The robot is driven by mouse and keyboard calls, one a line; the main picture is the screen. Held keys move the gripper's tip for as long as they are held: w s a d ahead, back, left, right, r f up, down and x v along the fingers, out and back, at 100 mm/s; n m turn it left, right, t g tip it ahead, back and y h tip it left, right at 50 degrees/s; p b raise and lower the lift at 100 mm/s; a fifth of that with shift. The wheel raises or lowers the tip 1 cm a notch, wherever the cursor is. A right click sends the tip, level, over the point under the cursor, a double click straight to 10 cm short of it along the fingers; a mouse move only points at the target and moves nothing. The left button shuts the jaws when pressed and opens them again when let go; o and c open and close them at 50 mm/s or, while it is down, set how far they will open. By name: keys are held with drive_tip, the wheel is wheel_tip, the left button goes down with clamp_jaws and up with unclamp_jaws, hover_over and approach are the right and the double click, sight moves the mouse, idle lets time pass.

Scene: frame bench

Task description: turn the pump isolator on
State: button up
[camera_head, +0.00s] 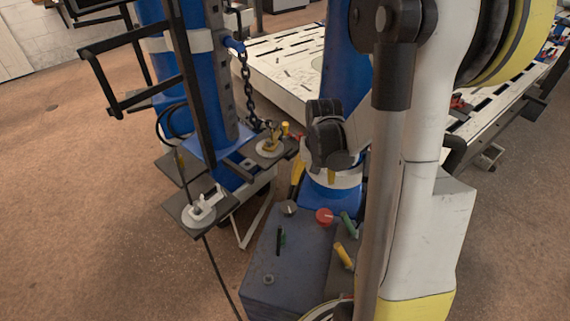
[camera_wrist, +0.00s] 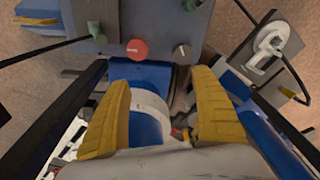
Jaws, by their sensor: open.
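A dark blue-grey control box (camera_head: 262,262) stands below my gripper with several controls on top. I cannot tell which one is the pump isolator; no label is readable. A round red knob (camera_head: 324,216) with a pale pointer mark sits near the box's far edge, and it also shows in the wrist view (camera_wrist: 137,49). A grey knob (camera_head: 289,208) is left of it. A green handle (camera_head: 348,224) is right of it, and a yellow handle (camera_head: 343,255) is nearer. My gripper's yellow fingers (camera_wrist: 160,85) are spread apart and empty, beyond the red knob in the head view.
A blue post with a black frame and hanging chain (camera_head: 247,85) stands at left. Plates beside it carry a white clamp-like piece (camera_head: 205,205) and a yellow fitting (camera_head: 271,144). A slotted white table (camera_head: 275,65) is behind. Brown floor at left is open.

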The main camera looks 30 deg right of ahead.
drive_tip(key=m+g, duration=0.1)
drive_tip(key=m, duration=0.1)
hover_over(325, 215)
wheel_tip(325, 215, down, 10)
drive_tip(key=r, duration=0.1)
drive_tip(key=shift+f+y+b, duration=0.4)
drive_tip(key=shift+f, duration=0.2)
wheel_tip(325, 215, down, 10)
drive_tip(key=b, duration=0.4)
drive_tip(key=shift+f+b, duration=0.2)
drive_tip(key=shift+b, duration=0.15)
drive_tip(key=shift+c, duration=0.2)
drive_tip(key=c, duration=1.2)
